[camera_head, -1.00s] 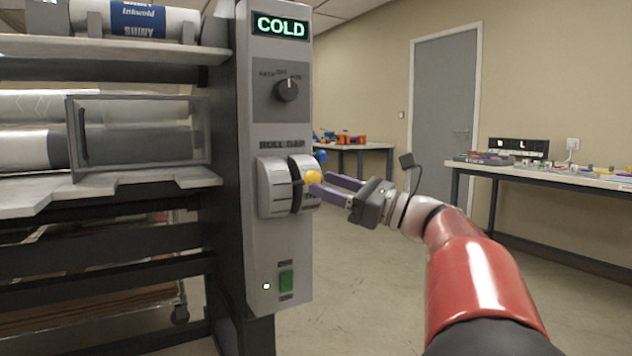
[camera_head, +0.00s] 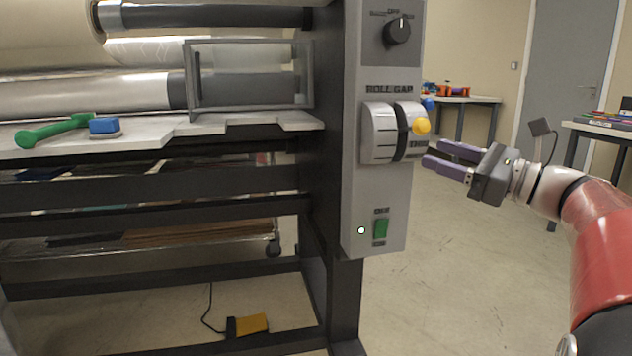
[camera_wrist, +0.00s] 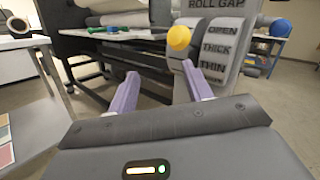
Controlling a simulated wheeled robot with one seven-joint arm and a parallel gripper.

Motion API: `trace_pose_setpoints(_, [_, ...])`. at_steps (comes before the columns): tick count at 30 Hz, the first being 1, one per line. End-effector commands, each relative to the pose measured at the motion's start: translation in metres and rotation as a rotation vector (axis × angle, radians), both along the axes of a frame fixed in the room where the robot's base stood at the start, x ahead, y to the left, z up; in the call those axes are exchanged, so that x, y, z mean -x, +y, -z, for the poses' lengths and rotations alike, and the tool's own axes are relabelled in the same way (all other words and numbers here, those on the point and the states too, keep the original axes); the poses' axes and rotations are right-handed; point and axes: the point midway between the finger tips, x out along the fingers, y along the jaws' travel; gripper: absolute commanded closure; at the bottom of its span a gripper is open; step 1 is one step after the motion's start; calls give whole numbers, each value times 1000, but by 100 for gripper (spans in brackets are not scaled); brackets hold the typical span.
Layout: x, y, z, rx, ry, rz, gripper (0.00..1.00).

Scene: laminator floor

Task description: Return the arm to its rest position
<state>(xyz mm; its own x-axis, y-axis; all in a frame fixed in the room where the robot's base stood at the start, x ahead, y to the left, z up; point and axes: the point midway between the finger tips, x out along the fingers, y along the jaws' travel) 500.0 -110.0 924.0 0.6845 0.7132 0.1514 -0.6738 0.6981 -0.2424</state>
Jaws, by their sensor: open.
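My gripper (camera_head: 446,157) is in front of the laminator's control panel (camera_head: 377,195), to the right of the roll gap dial. Its two purple fingers are apart with nothing between them. They also show in the wrist view (camera_wrist: 160,90). The roll gap dial (camera_head: 378,133) is grey, with a yellow knob (camera_head: 420,126) at its right side. In the wrist view the yellow knob (camera_wrist: 179,38) is beyond the fingers, apart from them. The words OPEN, THICK and THIN show beside it. My arm reaches in from the right edge of the head view.
The laminator's shelf (camera_head: 160,140) holds a green tool (camera_head: 55,131) and a blue block (camera_head: 104,126). A yellow foot pedal (camera_head: 251,325) lies on the floor below. A table (camera_head: 470,100) stands behind, another table (camera_head: 605,128) at right. Floor between panel and tables is clear.

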Motion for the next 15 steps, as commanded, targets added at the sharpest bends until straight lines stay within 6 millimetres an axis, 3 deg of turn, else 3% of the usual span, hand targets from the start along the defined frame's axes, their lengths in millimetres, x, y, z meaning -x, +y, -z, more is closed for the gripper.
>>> trace_pose_setpoints(2, [14, 36, 16, 153, 16, -28, 50])
trace_pose_setpoints(6, [55, 99, 74, 565, 4, -125, 50])
trace_pose_setpoints(9, [94, 129, 120, 896, -57, -236, 50])
trace_pose_setpoints(12, [135, 143, 163, 1240, -165, -378, 50])
trace_pose_setpoints(15, [171, 142, 199, 1576, -314, -544, 50])
